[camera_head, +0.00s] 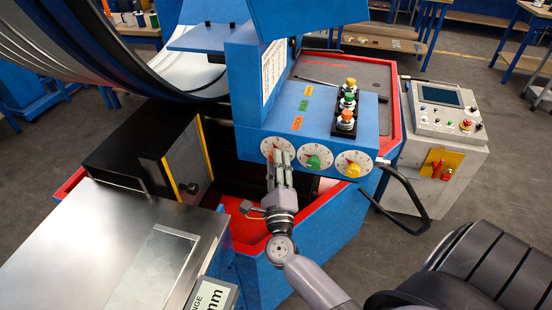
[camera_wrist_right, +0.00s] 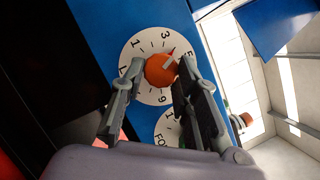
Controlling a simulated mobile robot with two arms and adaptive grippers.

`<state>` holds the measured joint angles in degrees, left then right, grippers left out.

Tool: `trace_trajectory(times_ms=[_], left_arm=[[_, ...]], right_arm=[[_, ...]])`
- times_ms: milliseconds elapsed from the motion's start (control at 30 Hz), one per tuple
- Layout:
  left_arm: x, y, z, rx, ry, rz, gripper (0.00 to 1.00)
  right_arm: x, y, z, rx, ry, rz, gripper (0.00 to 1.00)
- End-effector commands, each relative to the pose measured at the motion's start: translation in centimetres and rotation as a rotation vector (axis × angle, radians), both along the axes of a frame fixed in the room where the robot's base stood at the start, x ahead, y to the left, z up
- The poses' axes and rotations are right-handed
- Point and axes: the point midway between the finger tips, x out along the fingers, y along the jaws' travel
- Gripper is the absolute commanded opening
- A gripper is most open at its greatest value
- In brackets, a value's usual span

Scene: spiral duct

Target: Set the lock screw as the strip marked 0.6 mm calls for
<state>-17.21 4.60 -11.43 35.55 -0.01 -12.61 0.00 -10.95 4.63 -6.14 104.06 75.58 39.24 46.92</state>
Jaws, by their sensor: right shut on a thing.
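My right gripper (camera_head: 278,160) is at the left dial (camera_head: 266,146) on the front of the blue machine. In the right wrist view, the right gripper (camera_wrist_right: 161,72) is shut on the orange knob (camera_wrist_right: 160,70), with one finger on each side. The knob sits on a white numbered dial (camera_wrist_right: 143,39); its pointer faces up and right, between 3 and 5, near a red mark. I cannot make out a 0.6 mm strip. My left gripper is out of view.
Dials with a green knob (camera_head: 313,162) and a yellow knob (camera_head: 352,169) sit to the right. Push buttons (camera_head: 347,104) stand above them. A steel table (camera_head: 80,235) is at lower left.

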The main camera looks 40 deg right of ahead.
Motion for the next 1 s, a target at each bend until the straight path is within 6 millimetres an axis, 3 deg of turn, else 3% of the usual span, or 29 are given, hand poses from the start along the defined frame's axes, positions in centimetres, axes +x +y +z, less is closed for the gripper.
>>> trace_trajectory(times_ms=[467, 500, 800, 1000], left_arm=[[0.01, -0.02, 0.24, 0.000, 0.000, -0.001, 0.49], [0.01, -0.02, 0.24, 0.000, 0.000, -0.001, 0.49], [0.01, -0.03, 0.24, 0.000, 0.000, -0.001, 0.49], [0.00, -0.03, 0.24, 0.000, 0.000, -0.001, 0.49]], right_arm=[[-0.01, -0.02, -0.05, -0.011, 0.012, 0.000, 0.01], [-0.01, -0.01, -0.05, -0.011, 0.012, 0.000, 0.30], [0.00, -0.01, -0.02, -0.010, 0.011, 0.000, 0.49], [0.00, -0.02, 0.00, -0.009, 0.010, 0.000, 0.49]])
